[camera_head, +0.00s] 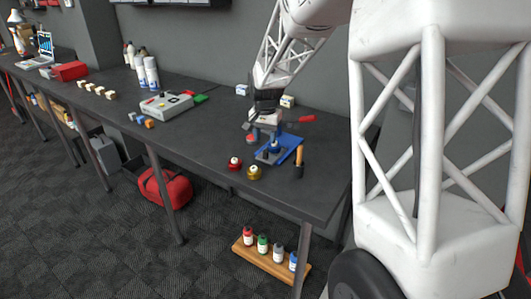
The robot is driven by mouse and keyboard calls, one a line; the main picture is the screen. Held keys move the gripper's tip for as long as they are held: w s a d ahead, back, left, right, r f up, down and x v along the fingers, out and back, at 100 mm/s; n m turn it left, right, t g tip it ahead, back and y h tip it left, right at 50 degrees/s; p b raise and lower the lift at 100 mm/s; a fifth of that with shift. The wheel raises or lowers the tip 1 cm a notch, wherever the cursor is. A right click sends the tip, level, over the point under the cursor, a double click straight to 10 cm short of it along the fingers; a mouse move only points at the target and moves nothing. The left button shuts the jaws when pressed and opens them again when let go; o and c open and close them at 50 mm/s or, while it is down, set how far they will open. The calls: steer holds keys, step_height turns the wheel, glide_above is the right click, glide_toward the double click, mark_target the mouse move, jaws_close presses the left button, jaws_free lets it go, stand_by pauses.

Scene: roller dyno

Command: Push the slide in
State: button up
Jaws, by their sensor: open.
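A blue fixture (290,152) lies on the dark workbench (205,133) near its right end. It looks like the body of the slide, with a dark block and a small blue knob-like part on its left half. I cannot tell how far the slide sticks out. My gripper (264,137) is open and points down just above and behind the left part of this fixture. Red and blue parts show at its fingers. Whether it touches the fixture is too small to tell.
A red knob (234,164) and a gold knob (254,173) stand in front of the fixture. An orange-handled tool (299,157) is at its right, a red-handled one (300,119) behind. A grey device (166,104) sits further left. The bench's front middle is clear.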

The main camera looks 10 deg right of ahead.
mark_target(265, 151)
steer(key=shift+f, duration=3.45)
jaws_close()
